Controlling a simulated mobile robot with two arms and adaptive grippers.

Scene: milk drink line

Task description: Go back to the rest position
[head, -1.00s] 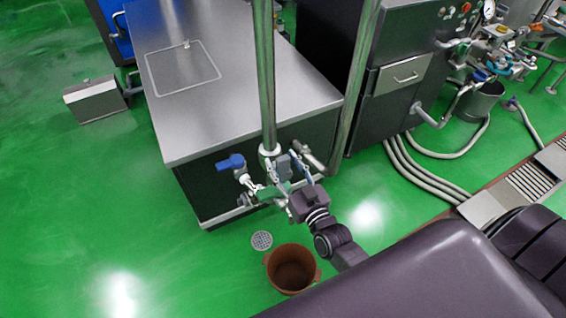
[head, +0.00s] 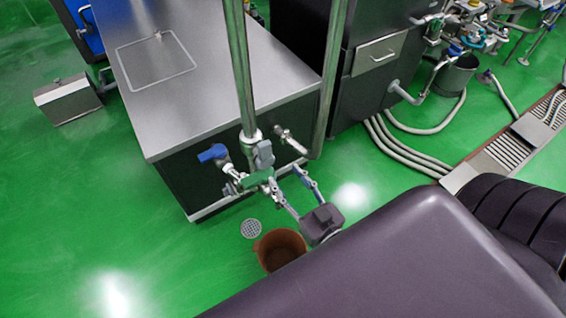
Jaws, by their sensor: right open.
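My right gripper (head: 286,177) is open and empty, its two fingers pointing up and left. It is just right of the pipe valve with a green handle (head: 257,178) and a grey lever (head: 264,154). One fingertip is very near the green handle; I cannot tell whether they touch. My own dark body covers the lower right and hides most of the right arm. My left gripper is not in view.
A vertical steel pipe (head: 239,70) and a blue-handled valve (head: 212,153) stand at the steel-topped cabinet (head: 205,95). A brown bucket (head: 264,257) is below the gripper, beside a floor drain (head: 251,228).

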